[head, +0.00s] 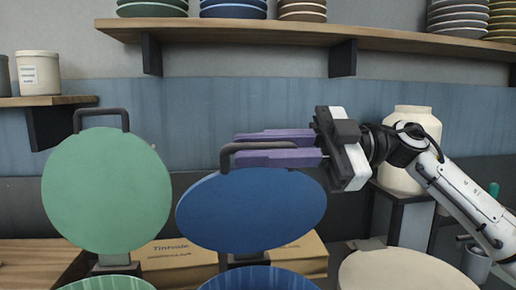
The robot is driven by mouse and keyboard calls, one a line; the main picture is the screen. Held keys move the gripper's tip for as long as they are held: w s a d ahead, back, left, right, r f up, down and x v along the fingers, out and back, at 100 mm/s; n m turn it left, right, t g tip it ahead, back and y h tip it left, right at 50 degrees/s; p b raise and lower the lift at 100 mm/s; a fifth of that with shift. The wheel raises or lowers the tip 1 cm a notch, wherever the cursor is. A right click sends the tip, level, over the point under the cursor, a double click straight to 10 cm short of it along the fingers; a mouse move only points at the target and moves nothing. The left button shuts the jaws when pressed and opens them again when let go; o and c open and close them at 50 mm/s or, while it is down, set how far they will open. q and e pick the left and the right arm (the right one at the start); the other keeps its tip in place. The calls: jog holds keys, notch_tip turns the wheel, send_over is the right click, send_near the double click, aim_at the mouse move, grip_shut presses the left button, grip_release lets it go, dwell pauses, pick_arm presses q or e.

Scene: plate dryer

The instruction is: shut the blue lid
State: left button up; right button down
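The blue lid (250,210) is a round disc standing raised, facing me, above a ribbed blue bowl-like base (258,279) at the bottom edge. Its dark bar handle (227,158) is at the top of the lid. My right gripper (268,147) reaches in from the right with purple fingers. One finger is above the handle's bar and one below and in front, with no clear gap between; it looks shut on the handle. The lower finger hides the handle's right part. My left gripper is not in view.
A green lid (106,190) stands raised to the left, over a green base (108,284). A cream round surface (405,272) is at lower right. A cream jar (418,122) stands behind my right arm. A wooden shelf (240,33) with plates runs overhead.

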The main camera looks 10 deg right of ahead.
pick_arm(q)
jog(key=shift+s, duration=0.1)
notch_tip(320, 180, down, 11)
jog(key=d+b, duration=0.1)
jog(key=b, duration=1.3)
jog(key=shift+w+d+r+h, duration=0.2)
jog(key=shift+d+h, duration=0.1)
pick_arm(e)
jog(key=s+f+n, duration=0.7)
jog(key=s+f, duration=0.6)
jog(key=f, duration=0.2)
jog(key=shift+s, duration=0.3)
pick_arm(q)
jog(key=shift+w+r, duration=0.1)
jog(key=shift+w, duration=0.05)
pick_arm(e)
jog(key=c, duration=1.8)
grip_release()
jog(key=shift+o, duration=0.2)
